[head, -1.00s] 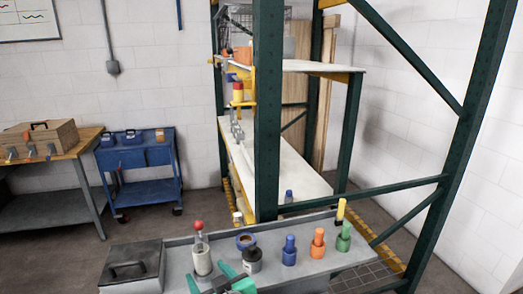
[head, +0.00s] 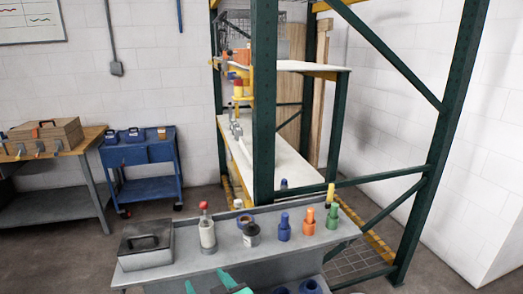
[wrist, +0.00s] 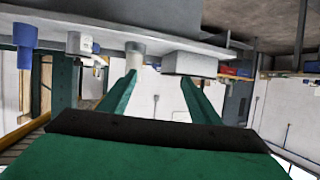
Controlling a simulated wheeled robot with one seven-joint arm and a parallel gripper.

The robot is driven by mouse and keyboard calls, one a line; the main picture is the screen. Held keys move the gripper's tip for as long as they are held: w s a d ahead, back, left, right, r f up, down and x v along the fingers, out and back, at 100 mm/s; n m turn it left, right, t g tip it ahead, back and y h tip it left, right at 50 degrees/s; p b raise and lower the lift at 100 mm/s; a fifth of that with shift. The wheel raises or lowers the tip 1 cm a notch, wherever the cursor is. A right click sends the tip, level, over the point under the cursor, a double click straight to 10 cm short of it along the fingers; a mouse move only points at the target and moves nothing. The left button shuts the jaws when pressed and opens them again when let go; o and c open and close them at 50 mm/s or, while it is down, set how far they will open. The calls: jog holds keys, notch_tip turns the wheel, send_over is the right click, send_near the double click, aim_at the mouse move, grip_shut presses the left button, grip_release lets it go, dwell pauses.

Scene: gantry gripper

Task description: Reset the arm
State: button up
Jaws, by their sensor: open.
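My gripper (head: 207,283) shows at the bottom edge of the head view, with two green fingers apart. It is on the near side of the grey bench (head: 185,257), and nothing is seen between the fingers. In the wrist view my gripper (wrist: 158,82) also has its fingers spread and empty. That view looks upside down, with the bench along the top. A pale cylinder (wrist: 135,54) and a grey box (wrist: 190,63) appear beyond the fingertips. The rest of my arm is mostly out of view.
On the bench stand a black-lidded box (head: 146,246), a red-capped bottle (head: 207,232), a dark jar (head: 251,236), and blue (head: 284,228), orange (head: 309,222) and green (head: 333,216) bottles. A green rack post (head: 264,110) rises behind. A blue cart (head: 140,165) stands left.

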jog(key=s+d+f+m+t+h, duration=0.1)
jog(key=s+d+f+m+h, duration=0.2)
jog(key=s+f, duration=0.5)
jog(key=s+d+f+m+t+h, duration=0.25)
jog(key=s+d+f, duration=0.35)
jog(key=f, duration=0.5)
jog(key=s+d+h, duration=0.1)
jog(key=s+d, duration=0.1)
jog(key=s, duration=0.9)
jog(key=s+d, duration=0.2)
jog(key=s, duration=0.9)
jog(key=shift+s+d+r+h, duration=0.2)
jog(key=shift+s+d+h, duration=0.15)
